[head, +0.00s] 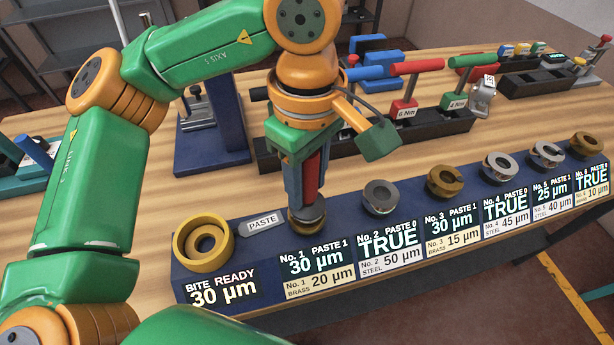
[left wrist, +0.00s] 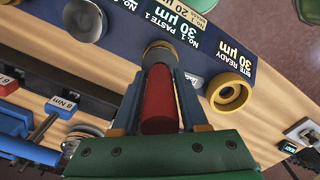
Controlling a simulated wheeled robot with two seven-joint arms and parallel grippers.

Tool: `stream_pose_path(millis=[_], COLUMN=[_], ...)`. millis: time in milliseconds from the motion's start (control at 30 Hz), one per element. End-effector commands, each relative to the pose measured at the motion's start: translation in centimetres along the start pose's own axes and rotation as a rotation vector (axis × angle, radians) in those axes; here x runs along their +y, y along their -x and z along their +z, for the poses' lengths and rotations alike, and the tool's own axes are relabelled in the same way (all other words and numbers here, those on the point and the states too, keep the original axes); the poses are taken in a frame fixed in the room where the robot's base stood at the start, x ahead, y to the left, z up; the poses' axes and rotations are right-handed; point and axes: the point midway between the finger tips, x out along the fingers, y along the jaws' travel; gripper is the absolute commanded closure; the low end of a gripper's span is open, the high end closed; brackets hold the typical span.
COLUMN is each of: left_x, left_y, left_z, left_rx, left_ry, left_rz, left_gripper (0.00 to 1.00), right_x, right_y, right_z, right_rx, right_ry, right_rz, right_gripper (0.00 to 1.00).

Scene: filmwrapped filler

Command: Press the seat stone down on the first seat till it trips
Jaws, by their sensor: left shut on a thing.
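The seat stone has a red handle (head: 312,178), and its handle also shows in the left wrist view (left wrist: 160,100). My left gripper (head: 306,200) is shut on this handle, one finger on each side, and points down at the first seat (head: 308,221). The stone's round lower end (left wrist: 158,54) is over that brass seat and appears to be on it; the exact contact is hidden. The first seat's display (head: 318,258) reads No. 1, Paste 1, 30 µm, above a plate reading brass 20 µm. My right gripper is out of view.
A brass ring cup (head: 204,243) stands left on the blue block beside a PASTE tag (head: 262,222); the display below reads BITE READY 30 µm. Further seats, starting with a steel one (head: 380,196), line the block to the right. Behind stands a rack of coloured-handled tools (head: 405,108).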

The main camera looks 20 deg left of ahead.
Motion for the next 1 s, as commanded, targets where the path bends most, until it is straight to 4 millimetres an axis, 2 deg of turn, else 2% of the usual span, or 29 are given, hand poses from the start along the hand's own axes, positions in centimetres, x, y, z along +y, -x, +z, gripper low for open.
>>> stream_pose_path(millis=[100,1000], left_x=[0.00,-0.01], left_y=[-0.69,-1.48], left_z=[0.01,0.01], left_rx=[0.000,-0.001], left_ry=[0.000,0.000], left_rz=[0.001,0.000], left_gripper=[1.00,1.00], right_x=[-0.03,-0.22], right_y=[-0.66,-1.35], right_z=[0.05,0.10], right_rx=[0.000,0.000], right_ry=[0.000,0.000], right_rz=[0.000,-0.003], right_gripper=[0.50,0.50])
